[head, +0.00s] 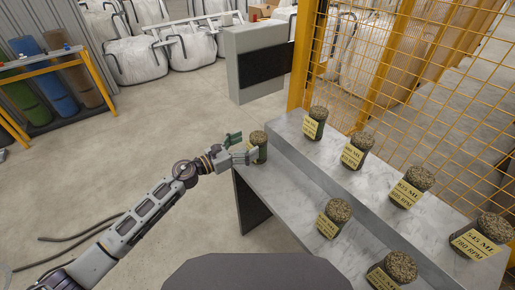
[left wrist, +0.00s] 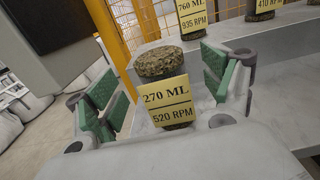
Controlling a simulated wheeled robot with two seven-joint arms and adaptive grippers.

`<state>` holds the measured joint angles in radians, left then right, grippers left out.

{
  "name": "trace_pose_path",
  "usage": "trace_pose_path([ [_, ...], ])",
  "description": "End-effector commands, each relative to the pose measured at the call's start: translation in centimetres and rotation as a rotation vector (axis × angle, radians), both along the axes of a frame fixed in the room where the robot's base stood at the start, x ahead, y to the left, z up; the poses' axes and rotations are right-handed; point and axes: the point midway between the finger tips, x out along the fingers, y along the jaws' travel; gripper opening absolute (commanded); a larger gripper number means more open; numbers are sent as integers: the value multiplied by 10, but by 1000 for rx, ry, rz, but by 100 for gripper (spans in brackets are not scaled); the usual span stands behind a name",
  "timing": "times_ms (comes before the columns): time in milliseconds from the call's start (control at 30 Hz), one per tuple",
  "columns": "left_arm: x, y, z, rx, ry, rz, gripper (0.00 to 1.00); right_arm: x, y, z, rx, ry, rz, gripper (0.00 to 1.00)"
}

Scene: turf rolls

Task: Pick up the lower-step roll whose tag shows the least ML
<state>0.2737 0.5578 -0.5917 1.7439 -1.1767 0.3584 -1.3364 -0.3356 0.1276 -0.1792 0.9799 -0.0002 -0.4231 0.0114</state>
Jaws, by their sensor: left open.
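My left gripper (head: 243,148) is open at the far end of the lower step, with its fingers around a turf roll (head: 258,141). In the left wrist view this roll (left wrist: 158,62) stands upright between the spread green-padded fingers of the left gripper (left wrist: 166,92). Its yellow tag reads 270 ML, 520 RPM; I see gaps on both sides. Two more lower-step rolls stand nearer: a middle roll (head: 339,210) and a near roll (head: 401,265). Their tags are too small or tilted to read surely. My right gripper is out of view.
The upper step carries several rolls, including one (head: 493,226) tagged 545 ML, 780 RPM and one (left wrist: 193,20) tagged 760 ML, 935 RPM. A yellow mesh fence (head: 390,75) rises behind. A grey box with a dark panel (head: 262,66) stands beyond the steps.

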Motion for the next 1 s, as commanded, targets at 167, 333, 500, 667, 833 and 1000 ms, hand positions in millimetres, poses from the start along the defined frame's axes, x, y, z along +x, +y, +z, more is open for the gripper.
trace_pose_path([
  [167,2,-2,0,1,-1,1,82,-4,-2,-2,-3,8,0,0],
  [333,2,-2,0,1,0,1,82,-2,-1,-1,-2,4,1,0],
  [500,3,-4,0,1,-1,0,82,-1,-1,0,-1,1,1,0],
  [667,9,-11,-1,1,-1,0,82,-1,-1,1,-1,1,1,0],
  [833,19,-24,-2,-1,-1,0,82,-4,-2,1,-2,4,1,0],
  [1000,29,-37,-3,-1,-1,0,82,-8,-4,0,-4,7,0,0],
])
